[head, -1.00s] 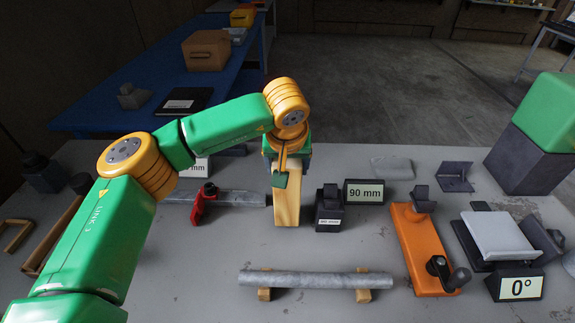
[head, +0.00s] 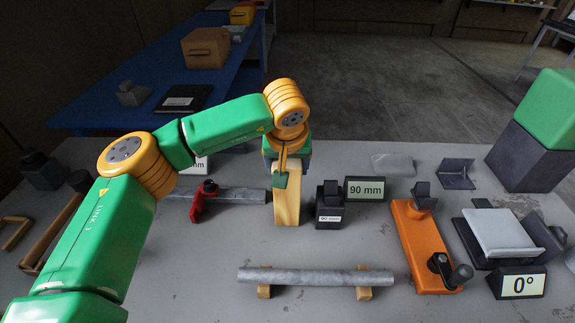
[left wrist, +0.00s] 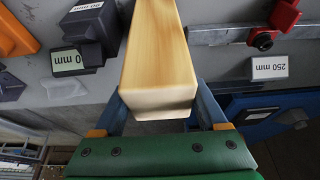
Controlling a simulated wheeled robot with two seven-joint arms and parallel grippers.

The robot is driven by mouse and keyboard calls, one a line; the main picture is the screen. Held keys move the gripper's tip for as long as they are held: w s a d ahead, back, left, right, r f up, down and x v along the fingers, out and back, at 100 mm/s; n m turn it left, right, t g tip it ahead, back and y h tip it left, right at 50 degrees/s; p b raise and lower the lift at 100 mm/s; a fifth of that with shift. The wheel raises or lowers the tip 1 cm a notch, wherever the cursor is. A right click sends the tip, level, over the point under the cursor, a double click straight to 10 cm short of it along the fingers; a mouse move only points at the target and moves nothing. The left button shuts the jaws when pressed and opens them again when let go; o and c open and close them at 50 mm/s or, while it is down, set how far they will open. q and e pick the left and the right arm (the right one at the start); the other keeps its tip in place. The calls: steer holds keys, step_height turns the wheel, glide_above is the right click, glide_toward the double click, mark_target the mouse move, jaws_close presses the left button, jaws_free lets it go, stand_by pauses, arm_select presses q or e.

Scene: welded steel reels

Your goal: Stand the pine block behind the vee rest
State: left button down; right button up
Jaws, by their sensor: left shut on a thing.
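The pine block (head: 288,206) stands upright near the middle of the table in the head view. My left gripper (head: 281,178) is shut on its upper part. In the left wrist view the pine block (left wrist: 157,50) runs up between the fingers of my left gripper (left wrist: 160,103). A dark block with a notched top (head: 329,207), which looks like the vee rest, stands just right of the pine block with a narrow gap. I cannot tell whether the pine block's foot touches the table. My right gripper is not in view.
A steel bar with a red clamp (head: 203,200) lies left of the pine block, close to it. A 90 mm card (head: 364,190) stands behind the dark block's right side. A grey rod (head: 315,277) lies on wooden rests in front. An orange fixture (head: 424,245) stands right.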

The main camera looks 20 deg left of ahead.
arm_select(q)
steer(key=shift+f, duration=0.25)
stand_by(0.4)
jaws_free()
steer(key=shift+r, duration=0.1)
step_height(320, 180, up, 6)
steer(key=p, duration=0.5)
stand_by(0.5)
stand_by(0.4)
